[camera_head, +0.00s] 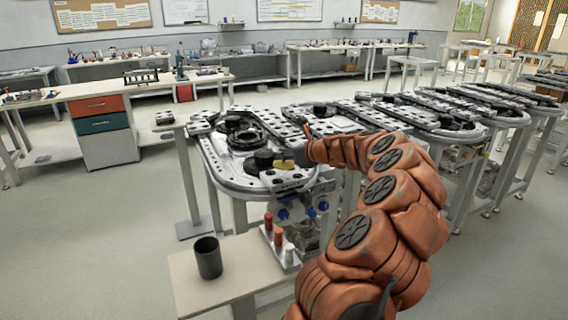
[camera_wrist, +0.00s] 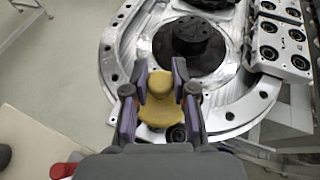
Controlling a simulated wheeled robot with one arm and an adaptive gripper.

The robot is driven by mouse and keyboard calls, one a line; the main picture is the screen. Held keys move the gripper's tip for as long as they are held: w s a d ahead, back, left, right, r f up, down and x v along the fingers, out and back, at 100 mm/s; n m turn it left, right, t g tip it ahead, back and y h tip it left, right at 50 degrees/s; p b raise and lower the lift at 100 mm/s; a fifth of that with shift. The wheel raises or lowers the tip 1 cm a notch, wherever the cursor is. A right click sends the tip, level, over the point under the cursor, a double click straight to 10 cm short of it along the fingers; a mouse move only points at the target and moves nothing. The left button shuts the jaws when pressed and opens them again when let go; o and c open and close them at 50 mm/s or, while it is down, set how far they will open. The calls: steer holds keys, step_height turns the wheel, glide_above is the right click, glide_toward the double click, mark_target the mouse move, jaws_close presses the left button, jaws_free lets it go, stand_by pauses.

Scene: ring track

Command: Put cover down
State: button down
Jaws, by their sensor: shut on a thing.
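The cover (camera_wrist: 158,112) is a yellow piece with a rounded knob and a wider base. In the wrist view it sits between the purple-padded fingers of my gripper (camera_wrist: 160,80), which is shut on it. In the head view the cover (camera_head: 285,164) is a small yellow spot at the front end of the ring track (camera_head: 235,186), with my gripper (camera_head: 290,158) partly hidden by my arm. It is over the track's near rim; I cannot tell whether it touches anything below. A black round part with a raised hub (camera_wrist: 190,45) lies just beyond the cover.
A small side table (camera_head: 190,285) at the front holds a dark cup (camera_head: 208,258) and a rack with red, orange and white pegs (camera_head: 280,240). A perforated metal block (camera_wrist: 283,40) stands right of the black part. Open floor lies to the left.

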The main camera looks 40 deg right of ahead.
mark_target(285, 163)
steer(key=shift+f, duration=1.6)
steer(key=c, duration=0.9)
jaws_free()
steer(key=shift+f, duration=0.1)
steer(key=shift+c, duration=0.2)
steer(key=v, duration=1.2)
steer(key=shift+b, duration=0.4)
steer(key=shift+r, duration=0.2)
